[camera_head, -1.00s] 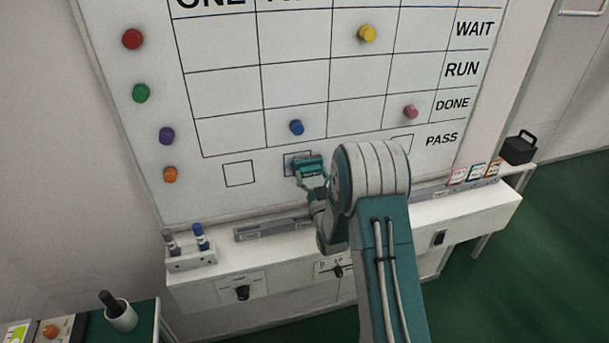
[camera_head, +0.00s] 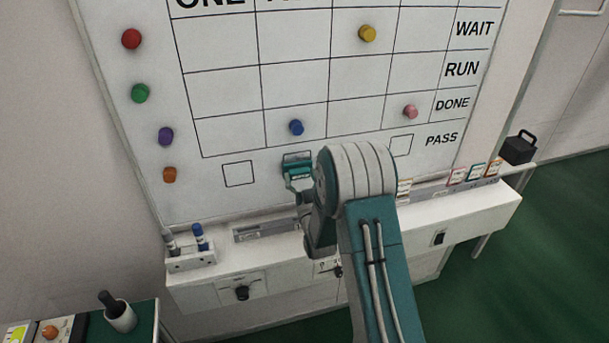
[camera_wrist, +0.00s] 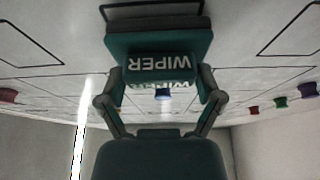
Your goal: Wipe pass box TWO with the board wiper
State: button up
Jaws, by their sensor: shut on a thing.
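My gripper (camera_wrist: 161,90) is shut on the board wiper (camera_wrist: 161,62), a teal block with a dark pad and the word WIPER. In the head view the wiper (camera_head: 297,170) is at the second pass box (camera_head: 289,157) of the PASS row, covering most of it; only the box's upper edge shows. A line of that box shows beyond the pad in the wrist view. The pad is at or very near the board face; I cannot tell whether it touches. Any mark inside the box is hidden. My arm hides the area right of the box.
The whiteboard (camera_head: 222,140) carries a blue magnet (camera_head: 296,127) just above the wiper and a pink magnet (camera_head: 410,111) to the right. Other pass boxes stand at left (camera_head: 238,173) and right (camera_head: 401,145). A ledge (camera_head: 380,228) with a marker holder (camera_head: 190,258) runs below.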

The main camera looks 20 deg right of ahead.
aim_at(286, 168)
jog(key=shift+w+a, duration=0.1)
jog(key=shift+a, duration=1.65)
jog(key=shift+r, duration=0.25)
jog(key=shift+d, duration=3.9)
jog(key=shift+a, duration=0.1)
jog(key=shift+a, duration=3.8)
jog(key=shift+s, duration=0.2)
jog(key=shift+s, duration=2.85)
